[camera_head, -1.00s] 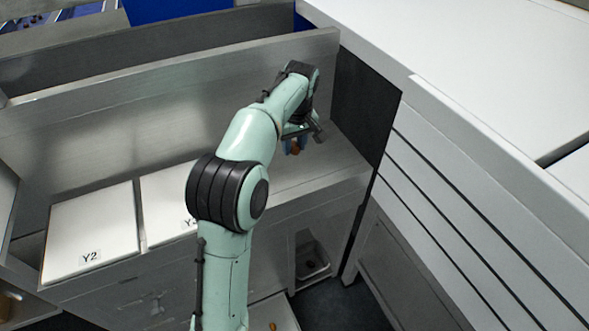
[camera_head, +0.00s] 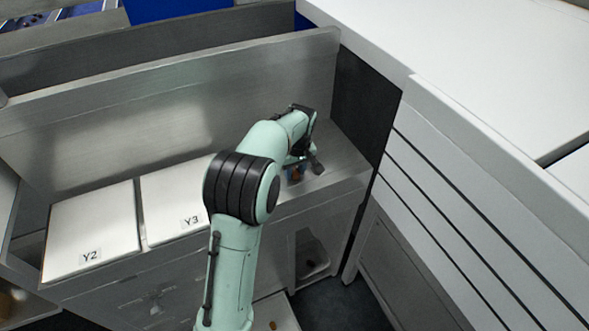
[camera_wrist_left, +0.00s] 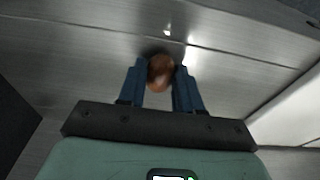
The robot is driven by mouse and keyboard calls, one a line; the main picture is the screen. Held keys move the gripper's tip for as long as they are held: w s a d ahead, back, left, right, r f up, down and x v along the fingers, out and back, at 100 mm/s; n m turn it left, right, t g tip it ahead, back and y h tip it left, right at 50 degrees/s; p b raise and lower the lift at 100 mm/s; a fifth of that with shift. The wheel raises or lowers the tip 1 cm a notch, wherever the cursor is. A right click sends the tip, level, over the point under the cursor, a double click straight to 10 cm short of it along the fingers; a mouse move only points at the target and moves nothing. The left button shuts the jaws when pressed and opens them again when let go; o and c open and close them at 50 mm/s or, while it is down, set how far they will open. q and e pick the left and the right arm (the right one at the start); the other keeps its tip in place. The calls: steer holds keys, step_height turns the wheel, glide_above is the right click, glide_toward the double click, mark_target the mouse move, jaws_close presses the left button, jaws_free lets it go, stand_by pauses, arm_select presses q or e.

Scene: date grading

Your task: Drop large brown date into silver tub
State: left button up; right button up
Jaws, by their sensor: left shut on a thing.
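My left gripper (camera_head: 297,172) is low over the right end of the steel counter, beside the panel Y3. It is shut on a brown date; the date (camera_wrist_left: 160,72) shows between the blue fingertips in the left wrist view, in front of a steel surface. In the head view the date is mostly hidden by the gripper. A grey, silvery tub (camera_head: 318,268) sits in an opening below the counter, lower than and apart from the gripper, with a dark brown item in it. My right gripper is not in view.
White panels Y2 (camera_head: 92,240) and Y3 (camera_head: 172,195) lie on the counter (camera_head: 330,165) to the left. A tall steel wall (camera_head: 170,110) stands behind. White cabinets (camera_head: 480,200) close off the right. A pale tray (camera_head: 285,312) shows at the bottom, partly behind my arm.

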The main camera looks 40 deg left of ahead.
arm_select(q)
steer(key=shift+f, duration=0.15)
steer(key=o, duration=0.8)
steer(key=shift+c, duration=0.2)
